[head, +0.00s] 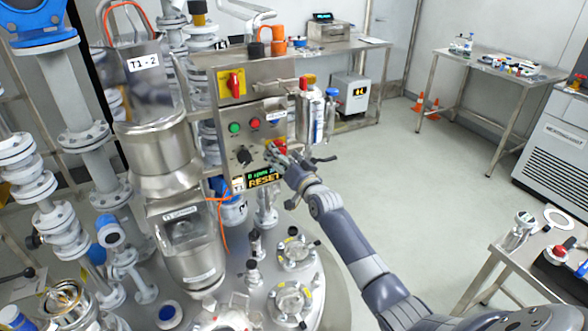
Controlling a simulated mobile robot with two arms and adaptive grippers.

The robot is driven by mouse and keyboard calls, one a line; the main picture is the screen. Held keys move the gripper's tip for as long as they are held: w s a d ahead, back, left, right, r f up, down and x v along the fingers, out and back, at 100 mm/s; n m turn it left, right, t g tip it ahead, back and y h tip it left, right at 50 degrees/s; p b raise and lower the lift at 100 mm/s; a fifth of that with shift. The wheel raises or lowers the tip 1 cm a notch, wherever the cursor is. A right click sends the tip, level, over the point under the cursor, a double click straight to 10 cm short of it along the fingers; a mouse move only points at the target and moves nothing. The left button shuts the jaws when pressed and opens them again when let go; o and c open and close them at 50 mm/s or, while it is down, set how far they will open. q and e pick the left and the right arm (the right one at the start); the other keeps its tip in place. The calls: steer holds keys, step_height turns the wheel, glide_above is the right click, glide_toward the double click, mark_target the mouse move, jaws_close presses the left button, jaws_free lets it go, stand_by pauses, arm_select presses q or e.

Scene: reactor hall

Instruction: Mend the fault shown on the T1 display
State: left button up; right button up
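The T1 display (263,178) is lit on the lower front of the grey control box. Its lower line reads "RESET"; the small upper line seems to show an rpm value. Above it the box carries a black knob (243,156), a green button (234,127), a red button (255,123) and a red-and-yellow rotary switch (235,84). A red part (280,146) shows partly behind my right gripper (277,153). My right gripper is at the box's lower right; contact and finger opening are unclear. My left gripper is out of view.
The vessel marked T1-2 (160,100) stands left of the box, above a flanged lid (300,297). Side tables stand at the back (445,57) and lower right (510,262). The floor between is clear.

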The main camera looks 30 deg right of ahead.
steer(key=s, duration=1)
steer(key=shift+s+a, duration=0.3)
steer(key=shift+s, duration=0.1)
